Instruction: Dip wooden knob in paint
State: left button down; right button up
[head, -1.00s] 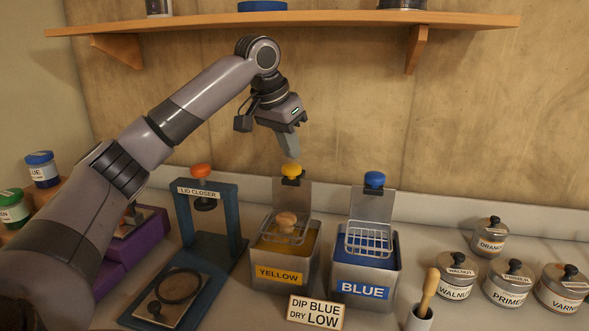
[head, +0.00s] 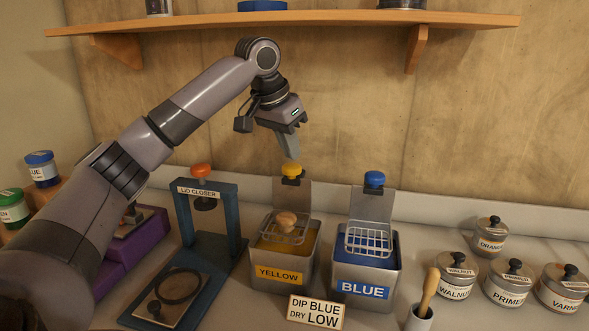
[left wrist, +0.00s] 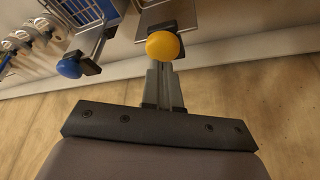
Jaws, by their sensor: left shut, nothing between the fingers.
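The wooden knob (head: 286,221) sits in the wire basket of the yellow paint tank (head: 279,273), above the yellow paint. The blue paint tank (head: 364,287) stands to its right with an empty wire basket (head: 368,241) and a blue handle knob (head: 374,179). My left gripper (head: 292,154) is shut and empty, just above the yellow handle knob (head: 291,170); in the left wrist view the yellow handle knob (left wrist: 163,46) shows right at the fingertips. I cannot tell whether they touch. A sign (head: 315,313) reads "DIP BLUE DRY LOW". My right gripper is not in view.
The lid closer (head: 206,190) stands left of the yellow tank, near a purple rack (head: 149,236). Lidded tins (head: 508,285) stand at right, and a cup with a wooden-handled tool (head: 420,318) at front. A shelf (head: 300,20) runs above my arm.

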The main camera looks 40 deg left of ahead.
aim_at(290, 166)
pick_arm(q)
jog(key=shift+f+b, duration=1.9)
jog(key=shift+f, duration=2.9)
jog(key=shift+r, duration=0.1)
jog(key=shift+r+p, duration=1.25)
jog(key=shift+p, duration=0.4)
jog(key=shift+r+p, duration=1.15)
jog(key=shift+r, duration=2.4)
